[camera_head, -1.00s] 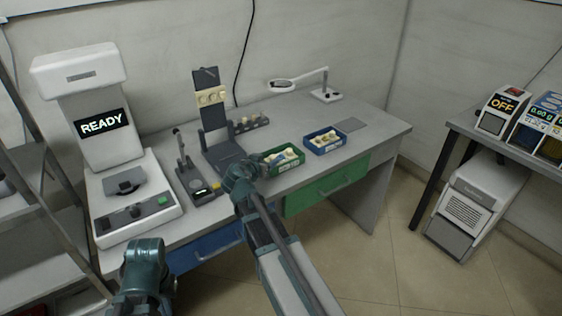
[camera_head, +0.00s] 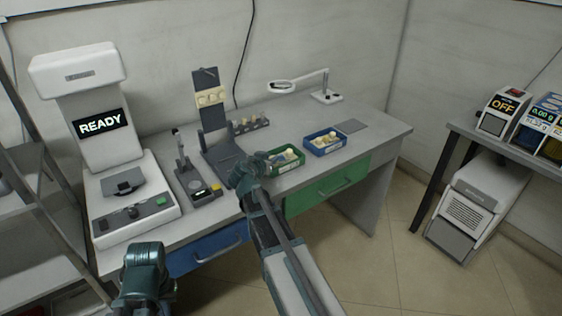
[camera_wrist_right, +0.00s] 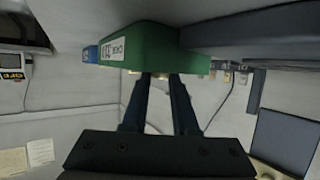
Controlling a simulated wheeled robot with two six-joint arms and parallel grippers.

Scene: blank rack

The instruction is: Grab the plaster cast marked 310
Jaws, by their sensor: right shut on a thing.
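My right gripper (camera_head: 264,162) is at the left end of the green tray (camera_head: 283,171) on the desk. Its two fingers are shut on a small cream plaster cast, mostly hidden between the fingertips in the right wrist view (camera_wrist_right: 160,76). No number on it can be read. Several cream casts (camera_head: 291,155) show in the green tray, and others (camera_head: 325,138) lie in the blue tray (camera_head: 325,149). The wrist view is upside down and shows the green tray's labelled wall (camera_wrist_right: 155,45) close to the fingers. Of my left arm only a teal joint shows at lower left.
A tilted dark stand with cream pieces (camera_head: 210,98) and a rack of small pieces (camera_head: 250,124) stand behind the gripper. A white machine reading READY (camera_head: 102,125) stands left, a magnifier lamp (camera_head: 325,95) at the back. A grey pad (camera_head: 351,126) lies right of the blue tray.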

